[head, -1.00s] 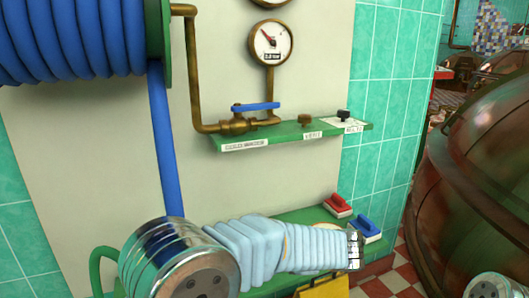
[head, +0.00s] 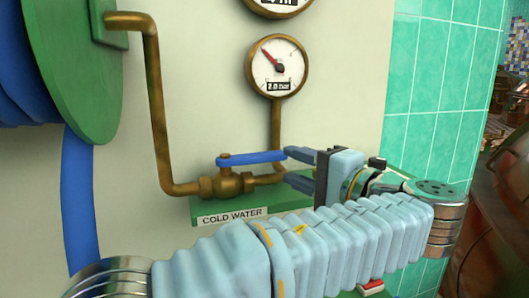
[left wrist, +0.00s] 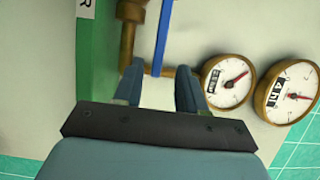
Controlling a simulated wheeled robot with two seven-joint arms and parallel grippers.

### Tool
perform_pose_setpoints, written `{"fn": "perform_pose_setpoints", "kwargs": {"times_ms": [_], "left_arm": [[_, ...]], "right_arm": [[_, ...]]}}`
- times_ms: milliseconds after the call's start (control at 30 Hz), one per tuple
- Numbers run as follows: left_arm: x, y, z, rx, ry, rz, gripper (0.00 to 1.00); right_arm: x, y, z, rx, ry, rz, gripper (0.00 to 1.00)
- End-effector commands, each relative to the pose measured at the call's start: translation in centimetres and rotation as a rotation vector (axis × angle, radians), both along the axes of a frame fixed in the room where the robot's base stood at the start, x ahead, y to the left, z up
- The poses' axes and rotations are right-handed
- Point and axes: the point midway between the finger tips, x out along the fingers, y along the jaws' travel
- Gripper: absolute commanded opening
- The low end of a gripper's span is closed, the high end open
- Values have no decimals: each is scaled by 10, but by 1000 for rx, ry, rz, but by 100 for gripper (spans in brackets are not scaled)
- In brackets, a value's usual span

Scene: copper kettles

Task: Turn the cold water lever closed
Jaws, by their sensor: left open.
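The cold water lever (head: 252,158) is a blue handle on a brass valve (head: 230,184), above a green shelf with a white "COLD WATER" label (head: 232,215). It lies roughly level, along the short pipe run. My left gripper (head: 297,168) is open at the lever's right end, its fingers pointing left. In the left wrist view the lever (left wrist: 163,35) is a blue strip whose near end shows between the two open fingertips (left wrist: 160,75). I cannot tell whether a finger touches it. My right gripper is not in view.
A brass pipe (head: 155,105) runs down from the green hose reel (head: 80,60) to the valve. A round gauge (head: 277,66) is mounted above it. A red-handled item (head: 371,287) shows below, and a copper kettle (head: 490,240) stands right.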

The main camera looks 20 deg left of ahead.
Motion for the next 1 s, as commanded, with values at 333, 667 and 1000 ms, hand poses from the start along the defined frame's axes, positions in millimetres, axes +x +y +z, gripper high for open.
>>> {"fn": "perform_pose_setpoints", "kwargs": {"times_ms": [333, 667, 1000], "left_arm": [[41, 64, 0, -1, 2, 3, 40], [54, 82, -1, -1, 2, 0, 40], [54, 82, -1, -1, 2, -1, 16]], "right_arm": [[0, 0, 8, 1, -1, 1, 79], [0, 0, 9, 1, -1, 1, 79], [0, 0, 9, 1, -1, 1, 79]]}}
